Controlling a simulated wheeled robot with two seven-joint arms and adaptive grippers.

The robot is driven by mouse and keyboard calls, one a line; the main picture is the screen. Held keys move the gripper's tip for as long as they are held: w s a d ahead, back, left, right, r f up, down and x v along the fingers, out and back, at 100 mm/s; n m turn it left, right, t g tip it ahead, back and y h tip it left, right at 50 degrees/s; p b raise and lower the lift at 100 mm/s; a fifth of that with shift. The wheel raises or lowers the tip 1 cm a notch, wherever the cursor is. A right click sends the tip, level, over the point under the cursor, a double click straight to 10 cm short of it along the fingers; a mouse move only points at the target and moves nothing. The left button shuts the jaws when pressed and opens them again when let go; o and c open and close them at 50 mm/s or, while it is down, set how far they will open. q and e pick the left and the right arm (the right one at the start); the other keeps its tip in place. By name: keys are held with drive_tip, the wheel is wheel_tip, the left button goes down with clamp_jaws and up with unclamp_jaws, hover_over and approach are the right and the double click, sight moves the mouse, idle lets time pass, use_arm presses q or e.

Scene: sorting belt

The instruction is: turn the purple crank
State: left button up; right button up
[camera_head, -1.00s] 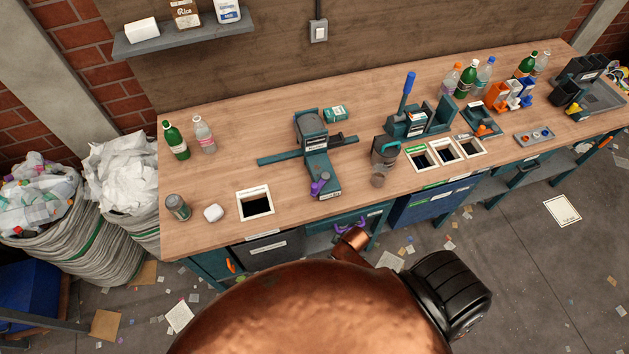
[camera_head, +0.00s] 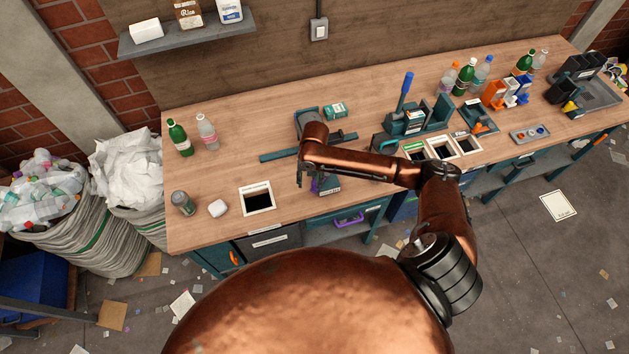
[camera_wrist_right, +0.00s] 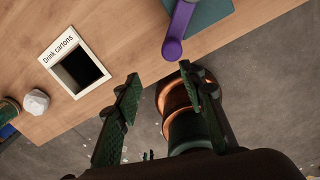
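The purple crank (camera_wrist_right: 181,30) shows at the top of the right wrist view, mounted on a teal machine (camera_wrist_right: 212,12). In the head view, my right arm covers much of that machine (camera_head: 328,186), and only a bit of the purple crank (camera_head: 314,186) shows. My right gripper (camera_wrist_right: 159,72) is open, with nothing between its two dark green fingers. The crank lies just beyond the fingertips, nearer the right finger, and looks apart from them. In the head view, the right gripper (camera_head: 301,176) hangs beside the crank, partly hidden by my wrist. My left gripper is out of view.
A framed opening labelled "Drink cartons" (camera_wrist_right: 48,62) lies left of the crank. A white lump (camera_head: 217,208), a grey can (camera_head: 183,203) and bottles (camera_head: 180,138) stand farther left. A purple drawer handle (camera_head: 349,220) is below the bench edge. Bottles and a blue-handled device (camera_head: 405,90) stand right.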

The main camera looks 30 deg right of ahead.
sight(315, 181)
drive_tip(key=d+r+n, duration=0.1)
drive_tip(key=w+d+r+n, duration=0.1)
drive_tip(key=r, duration=0.1)
drive_tip(key=shift+d+h, duration=0.3)
drive_tip(key=shift+d, duration=0.1)
wheel_tip(315, 181, down, 8)
drive_tip(key=shift+r+p, duration=0.15)
drive_tip(key=shift+p, duration=0.5)
drive_tip(key=shift+w, duration=0.1)
clamp_jaws()
